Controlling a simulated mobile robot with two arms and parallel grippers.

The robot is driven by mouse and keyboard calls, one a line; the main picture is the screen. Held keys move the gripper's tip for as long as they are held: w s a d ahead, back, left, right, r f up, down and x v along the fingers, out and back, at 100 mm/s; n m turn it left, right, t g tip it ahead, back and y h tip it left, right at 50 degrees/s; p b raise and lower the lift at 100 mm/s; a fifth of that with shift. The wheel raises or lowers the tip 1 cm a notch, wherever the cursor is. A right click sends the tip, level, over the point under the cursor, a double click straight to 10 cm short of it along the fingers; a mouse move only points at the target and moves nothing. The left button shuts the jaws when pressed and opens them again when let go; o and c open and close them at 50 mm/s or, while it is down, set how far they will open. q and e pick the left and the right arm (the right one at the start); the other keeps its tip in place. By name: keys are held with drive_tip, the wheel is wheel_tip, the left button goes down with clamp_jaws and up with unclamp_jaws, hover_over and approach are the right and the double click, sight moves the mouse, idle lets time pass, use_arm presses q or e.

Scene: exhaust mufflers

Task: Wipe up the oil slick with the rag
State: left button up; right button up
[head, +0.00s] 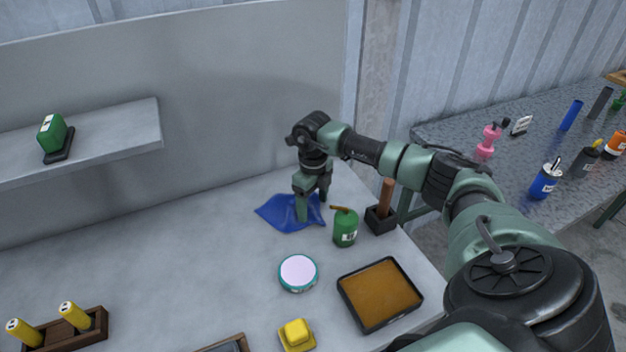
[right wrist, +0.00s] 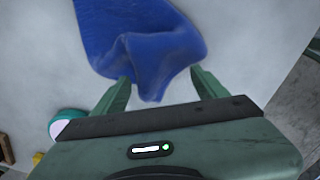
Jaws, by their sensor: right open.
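A blue rag (head: 284,213) lies crumpled on the grey table near the back wall in the head view. My right gripper (head: 312,204) points down at the rag's right part. In the right wrist view the rag (right wrist: 135,40) has a raised fold between the two open fingers of the right gripper (right wrist: 160,82). I cannot tell whether the fingers touch it. A black tray (head: 346,292) with a flat brown-orange surface sits at the front right; I cannot tell whether this is oil. I cannot make out a separate oil slick. My left gripper is not in view.
A green can (head: 345,228) and a dark holder with a brown handle (head: 381,219) stand close right of the gripper. A round teal-rimmed tin (head: 298,273) and a yellow block (head: 296,333) are nearer. The table's left middle is clear.

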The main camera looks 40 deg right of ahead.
drive_tip(key=shift+f+b, duration=0.55)
drive_tip(key=shift+f, duration=0.4)
drive_tip(key=shift+c, duration=0.2)
drive_tip(key=shift+r, duration=0.1)
drive_tip(key=shift+c, duration=1.3)
clamp_jaws()
